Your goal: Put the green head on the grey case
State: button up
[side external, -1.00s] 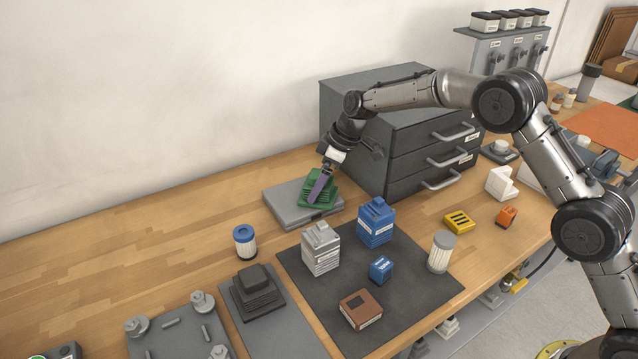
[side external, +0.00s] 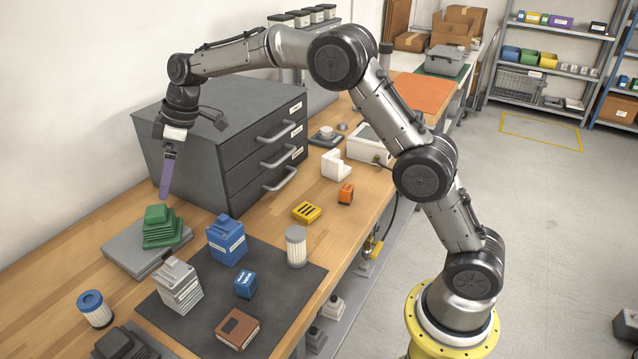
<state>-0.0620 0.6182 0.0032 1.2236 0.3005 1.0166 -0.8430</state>
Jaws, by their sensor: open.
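The green head (side external: 162,230), a stepped, ribbed block, sits upright on the flat grey case (side external: 122,246) at the left of the bench. My gripper (side external: 167,180) is above the green head and apart from it, with its purple finger pointing down. It is open and holds nothing. Only one finger shows clearly; the other is hidden behind it.
A dark drawer cabinet (side external: 190,165) stands behind the case. A dark mat (side external: 275,300) in front carries a grey-white ribbed block (side external: 179,286), blue blocks (side external: 227,240) and a brown block (side external: 237,328). A blue-topped filter (side external: 95,309) stands at the left.

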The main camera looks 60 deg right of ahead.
jog(key=s+d+r+m+h, duration=0.1)
jog(key=s+d+r+m, duration=0.15)
jog(key=s, duration=0.45)
jog(key=s+d+r+m+t, duration=0.1)
jog(key=s+r, duration=0.3)
jog(key=s, duration=0.3)
jog(key=s+d+r+m+h, duration=0.1)
jog(key=s+d+r, duration=0.1)
jog(key=s+r, duration=0.35)
jog(key=s+d+f+m, duration=0.1)
jog(key=s+f, duration=0.1)
jog(key=s, duration=0.5)
jog(key=s+d+f+m+t, duration=0.1)
jog(key=s+f+m, duration=0.1)
jog(key=s, duration=0.6)
jog(key=s+d+f+m+h, duration=0.1)
jog(key=s+f, duration=0.2)
jog(key=s, duration=0.4)
jog(key=shift+s+d+f, duration=0.25)
jog(key=shift+d+f, duration=0.1)
jog(key=shift+f, duration=0.05)
